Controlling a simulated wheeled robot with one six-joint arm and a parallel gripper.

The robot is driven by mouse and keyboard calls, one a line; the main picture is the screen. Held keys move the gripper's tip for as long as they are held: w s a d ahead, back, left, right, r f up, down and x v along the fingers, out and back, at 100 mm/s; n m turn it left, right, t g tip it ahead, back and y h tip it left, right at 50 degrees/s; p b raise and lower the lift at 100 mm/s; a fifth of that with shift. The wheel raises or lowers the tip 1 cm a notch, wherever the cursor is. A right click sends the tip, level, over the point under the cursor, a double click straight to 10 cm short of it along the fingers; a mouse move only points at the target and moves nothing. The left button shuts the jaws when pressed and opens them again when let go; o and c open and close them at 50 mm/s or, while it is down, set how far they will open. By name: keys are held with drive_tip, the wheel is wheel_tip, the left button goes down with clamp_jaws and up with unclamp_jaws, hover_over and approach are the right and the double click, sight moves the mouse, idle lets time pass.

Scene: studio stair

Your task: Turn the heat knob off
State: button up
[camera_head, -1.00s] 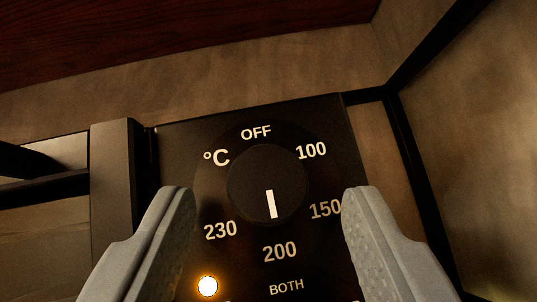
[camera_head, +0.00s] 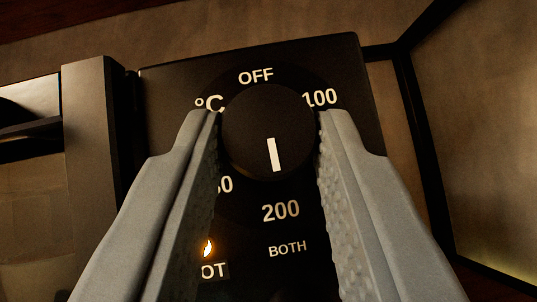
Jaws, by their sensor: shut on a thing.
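The heat knob (camera_head: 262,118) is a round black dial on a dark panel, with a white pointer line aimed down toward the 200 mark. The OFF mark (camera_head: 256,76) is above the knob, 100 is at its upper right and 200 below it. My gripper (camera_head: 268,130) has one grey finger on each side of the knob and is shut on it. The fingers hide the 150 mark and part of the 230 mark.
A lit orange lamp (camera_head: 208,249) glows at the panel's lower left, partly covered by the left finger. A BOTH label (camera_head: 287,249) is below 200. A dark upright handle-like part (camera_head: 92,140) stands left of the panel. A dark frame edge runs at the right.

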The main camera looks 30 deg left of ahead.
drive_tip(key=shift+n, duration=0.4)
drive_tip(key=n+g+y, duration=0.1)
drive_tip(key=n+y, duration=0.1)
drive_tip(key=n+g+y, duration=0.2)
drive_tip(key=n, duration=0.1)
drive_tip(key=n+g+y, duration=0.1)
drive_tip(key=n+y, duration=0.2)
drive_tip(key=shift+w+d, duration=0.25)
drive_tip(key=shift+d, duration=0.05)
drive_tip(key=n+g+y, duration=0.2)
drive_tip(key=n+g, duration=0.1)
drive_tip(key=n, duration=0.1)
drive_tip(key=n+g+y, duration=0.1)
drive_tip(key=n+g, duration=0.2)
drive_tip(key=n, duration=0.1)
drive_tip(key=shift+w+d+g+y, duration=0.15)
drive_tip(key=shift+d+g+y, duration=0.05)
drive_tip(key=shift+g+y, duration=0.2)
drive_tip(key=n+g, duration=0.2)
drive_tip(key=n, duration=0.1)
drive_tip(key=n+g, duration=0.2)
drive_tip(key=shift+w+d+r+n+g+y, duration=0.1)
drive_tip(key=shift+d+r+n+g+y, duration=0.1)
drive_tip(key=shift+n+g+y, duration=0.15)
drive_tip(key=shift+r+n+g+h, duration=0.15)
drive_tip(key=shift+n+g+h, duration=0.3)
drive_tip(key=shift+n+g, duration=1.1)
drive_tip(key=shift+n, duration=0.5)
drive_tip(key=o, duration=1)
drive_tip(key=shift+c, duration=0.2)
